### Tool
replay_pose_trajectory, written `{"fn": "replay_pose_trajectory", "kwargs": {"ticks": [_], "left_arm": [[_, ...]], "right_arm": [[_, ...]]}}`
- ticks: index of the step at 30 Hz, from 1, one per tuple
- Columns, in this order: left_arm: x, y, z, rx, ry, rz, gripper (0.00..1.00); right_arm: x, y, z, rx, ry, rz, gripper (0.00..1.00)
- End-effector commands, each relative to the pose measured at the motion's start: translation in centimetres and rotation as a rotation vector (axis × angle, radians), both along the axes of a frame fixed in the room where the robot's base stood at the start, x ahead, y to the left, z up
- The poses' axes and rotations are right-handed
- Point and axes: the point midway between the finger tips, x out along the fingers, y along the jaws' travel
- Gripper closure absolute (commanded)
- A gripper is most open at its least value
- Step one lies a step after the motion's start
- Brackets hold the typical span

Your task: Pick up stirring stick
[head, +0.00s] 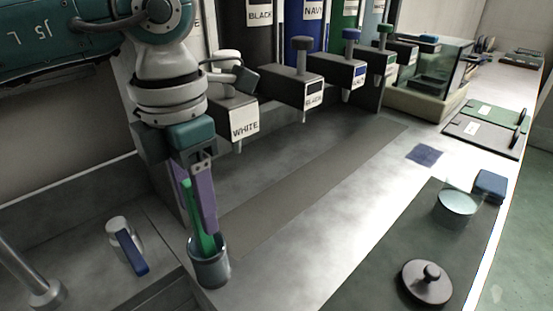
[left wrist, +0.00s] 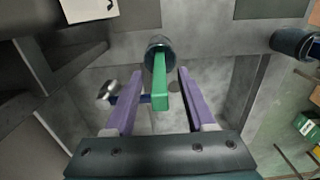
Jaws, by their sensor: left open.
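The green stirring stick (head: 194,215) stands, slightly tilted, in a grey metal cup (head: 210,272) at the counter's front left in the head view. My left gripper (head: 207,222), with purple fingers, points down just above the cup, close to the stick. In the left wrist view the stick (left wrist: 160,88) lies between the two spread fingers of my left gripper (left wrist: 159,74), with a gap on each side. The cup (left wrist: 158,43) is just beyond the fingertips there. The stick's lower end is hidden in the cup. My right gripper is not in view.
Dispensers labelled white (head: 244,122), black (head: 314,99) and navy line the back. A blue-handled tap (head: 128,250) is left of the cup. A glass beaker (head: 458,205) and a round knobbed lid (head: 428,280) sit on a dark mat at right. The counter's middle is clear.

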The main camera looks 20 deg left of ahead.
Motion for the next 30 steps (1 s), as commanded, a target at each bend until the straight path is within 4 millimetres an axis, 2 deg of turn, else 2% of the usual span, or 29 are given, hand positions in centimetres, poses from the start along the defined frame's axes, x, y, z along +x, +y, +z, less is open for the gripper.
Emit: {"fn": "replay_pose_trajectory", "kwargs": {"ticks": [4, 12, 26, 30], "left_arm": [[0.0, 0.0, -1.7, -0.001, 0.003, 0.001, 0.45], [0.1, 0.0, -2.0, -0.002, -0.001, 0.000, 0.46], [0.1, 0.0, -1.9, -0.002, -0.001, 0.000, 0.98], [0.1, 0.0, -1.9, -0.002, -0.001, 0.000, 1.00]], "right_arm": [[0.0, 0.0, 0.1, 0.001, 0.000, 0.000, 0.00], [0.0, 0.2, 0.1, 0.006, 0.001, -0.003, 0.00], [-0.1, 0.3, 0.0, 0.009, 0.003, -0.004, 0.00], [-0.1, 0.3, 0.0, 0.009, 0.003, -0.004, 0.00]]}}
